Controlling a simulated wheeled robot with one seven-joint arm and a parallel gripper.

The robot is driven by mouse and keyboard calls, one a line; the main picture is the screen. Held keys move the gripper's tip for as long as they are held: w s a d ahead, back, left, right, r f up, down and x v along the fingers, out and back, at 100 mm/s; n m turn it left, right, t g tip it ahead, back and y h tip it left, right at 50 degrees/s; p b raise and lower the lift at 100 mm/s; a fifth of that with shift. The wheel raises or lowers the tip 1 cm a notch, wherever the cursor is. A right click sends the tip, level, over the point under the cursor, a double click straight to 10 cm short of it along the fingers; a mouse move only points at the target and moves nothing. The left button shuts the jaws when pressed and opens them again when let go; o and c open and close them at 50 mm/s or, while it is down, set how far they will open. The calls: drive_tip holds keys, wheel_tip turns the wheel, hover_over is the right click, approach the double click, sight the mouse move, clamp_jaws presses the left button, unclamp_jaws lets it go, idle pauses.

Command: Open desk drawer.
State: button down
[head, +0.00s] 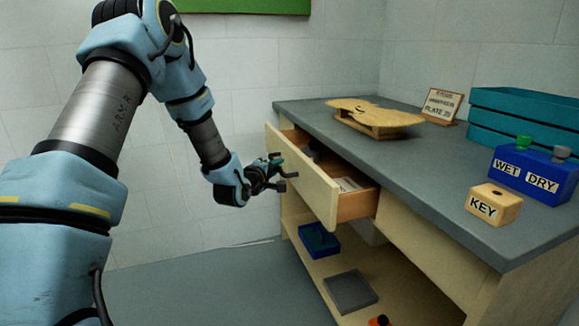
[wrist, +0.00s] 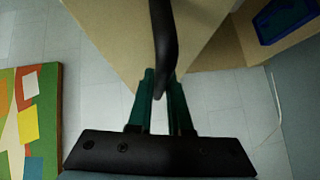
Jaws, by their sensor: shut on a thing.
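The desk drawer (head: 300,178) has a cream front and stands pulled well out from the desk (head: 430,160). Its inside is partly visible, with a light item (head: 347,184) and a darker item lying in it. My gripper (head: 274,172) is at the outer face of the drawer front. In the wrist view, its green fingers (wrist: 160,88) are closed on the dark drawer handle (wrist: 163,35). The cream drawer front (wrist: 112,35) shows beyond the handle. The handle is hard to make out in the head view.
On the desktop are a wooden violin plate (head: 378,112) on a support, a small sign (head: 441,105), a teal crate (head: 525,115), a blue WET/DRY block (head: 530,168) and a KEY block (head: 493,203). A shelf below holds a blue tray (head: 319,238) and grey tray (head: 350,290).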

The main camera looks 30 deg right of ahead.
drive_tip(key=w+a+p, duration=0.2)
drive_tip(key=a, duration=1.6)
drive_tip(key=c, duration=0.8)
unclamp_jaws()
drive_tip(key=shift+w+d, duration=0.1)
drive_tip(key=shift+c, duration=0.2)
drive_tip(key=v, duration=1.1)
drive_tip(key=shift+w, duration=0.1)
